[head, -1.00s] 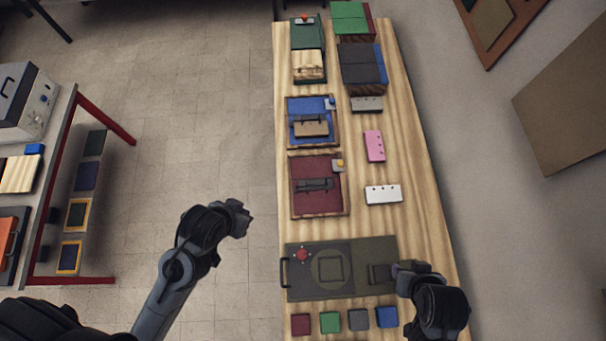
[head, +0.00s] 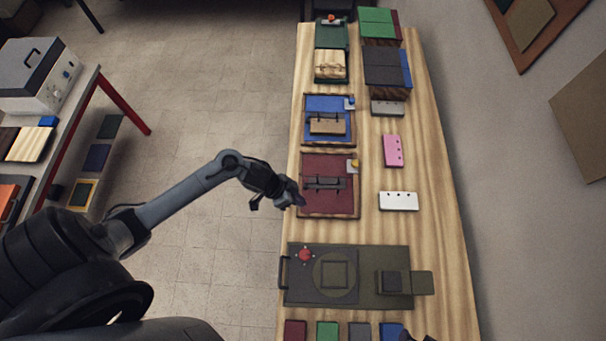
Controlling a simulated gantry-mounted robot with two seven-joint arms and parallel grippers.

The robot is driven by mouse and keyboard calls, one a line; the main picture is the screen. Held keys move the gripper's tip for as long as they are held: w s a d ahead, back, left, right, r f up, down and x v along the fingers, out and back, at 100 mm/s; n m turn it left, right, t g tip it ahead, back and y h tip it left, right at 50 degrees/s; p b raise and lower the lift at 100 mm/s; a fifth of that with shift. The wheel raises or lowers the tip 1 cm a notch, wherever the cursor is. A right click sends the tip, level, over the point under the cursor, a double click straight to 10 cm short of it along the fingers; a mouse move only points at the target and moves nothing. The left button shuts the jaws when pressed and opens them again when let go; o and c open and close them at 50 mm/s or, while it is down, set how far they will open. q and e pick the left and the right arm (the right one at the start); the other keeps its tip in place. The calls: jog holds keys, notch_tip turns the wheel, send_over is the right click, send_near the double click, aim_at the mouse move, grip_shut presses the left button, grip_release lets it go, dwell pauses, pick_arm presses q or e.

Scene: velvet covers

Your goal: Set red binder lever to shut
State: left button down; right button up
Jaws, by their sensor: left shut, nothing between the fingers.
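The red binder (head: 340,206) lies open-faced on the wooden table, a dark red panel in a wooden frame. Its dark grey lever mechanism (head: 325,183) crosses the middle, and a yellow knob (head: 353,165) sits on a pale plate at its upper right corner. Whether the lever is up or down is too small to tell. My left gripper (head: 298,199) is shut and empty at the binder's left edge, covering a little of the frame. Only a dark bit at the bottom edge, perhaps my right gripper (head: 411,338), shows there.
A blue binder (head: 315,104) lies behind the red one. White (head: 398,201) and pink (head: 393,151) punched blocks lie to the right. A dark green press-like device (head: 300,291) with a red knob (head: 305,255) lies in front. Bare wood separates it from the binder.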

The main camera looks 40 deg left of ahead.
pick_arm(q)
jog(key=w+a+g+b, duration=0.1)
jog(key=w+a+b, duration=0.25)
jog(key=a, duration=0.45)
jog(key=w+a+b, duration=0.3)
jog(key=w+a, duration=0.1)
jog(key=a, duration=0.4)
jog(key=shift+n, duration=0.3)
jog(key=x, duration=0.4)
jog(key=s+d+x, duration=0.1)
jog(key=x, duration=0.7)
jog(key=shift+s+d, duration=0.2)
jog(key=shift+d, duration=0.25)
jog(key=shift+d+f, duration=0.45)
jog(key=shift+d, duration=0.05)
pick_arm(e)
notch_tip(320, 180, down, 9)
jog(key=shift+r, duration=0.15)
